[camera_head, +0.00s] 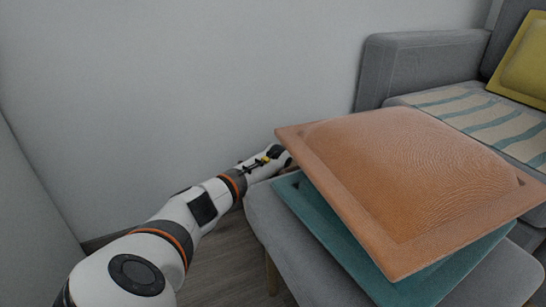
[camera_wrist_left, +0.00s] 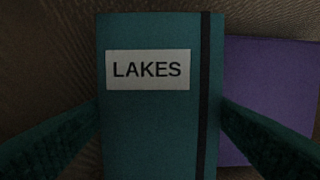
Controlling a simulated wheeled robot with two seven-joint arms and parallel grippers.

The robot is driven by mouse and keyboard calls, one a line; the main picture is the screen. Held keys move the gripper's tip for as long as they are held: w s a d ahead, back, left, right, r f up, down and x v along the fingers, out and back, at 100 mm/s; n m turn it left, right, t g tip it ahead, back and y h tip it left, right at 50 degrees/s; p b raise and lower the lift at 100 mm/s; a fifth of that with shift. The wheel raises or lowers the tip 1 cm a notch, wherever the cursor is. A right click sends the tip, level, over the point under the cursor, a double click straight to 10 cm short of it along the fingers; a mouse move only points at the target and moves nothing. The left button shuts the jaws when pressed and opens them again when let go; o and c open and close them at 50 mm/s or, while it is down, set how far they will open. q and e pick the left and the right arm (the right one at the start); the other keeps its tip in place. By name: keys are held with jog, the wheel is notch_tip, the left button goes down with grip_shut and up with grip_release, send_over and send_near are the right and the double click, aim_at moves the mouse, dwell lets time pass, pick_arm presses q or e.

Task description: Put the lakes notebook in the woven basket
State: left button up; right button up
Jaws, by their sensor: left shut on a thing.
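The lakes notebook (camera_wrist_left: 150,130) is teal with a white "LAKES" label and a dark elastic band down its right side. It fills the middle of the left wrist view. My left gripper (camera_wrist_left: 160,108) is shut on the notebook, with one dark finger at each side edge. In the head view my left arm reaches away to the left of the cushions, and its gripper end is mostly hidden behind the orange cushion. A brown woven-looking surface (camera_wrist_left: 50,50) surrounds the notebook in the wrist view. It may be the woven basket, but I cannot tell for sure. My right gripper is not in view.
A purple flat thing (camera_wrist_left: 265,100) lies right of the notebook. An orange cushion (camera_head: 410,170) rests on a teal cushion (camera_head: 330,235) on a grey seat (camera_head: 275,225). A grey sofa (camera_head: 425,60) with a yellow cushion (camera_head: 525,60) stands behind. A plain wall is at the back left.

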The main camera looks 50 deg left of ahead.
pick_arm(q)
jog(key=shift+f+b, duration=0.4)
jog(key=shift+f, duration=0.2)
jog(key=o, duration=1.1)
jog(key=r+p, duration=0.3)
jog(key=r, duration=0.1)
jog(key=d+r+p, duration=0.1)
jog(key=r+p, duration=0.6)
jog(key=r, duration=0.2)
jog(key=shift+s+d+r, duration=0.1)
jog(key=shift+s+d, duration=0.15)
jog(key=shift+d, duration=0.1)
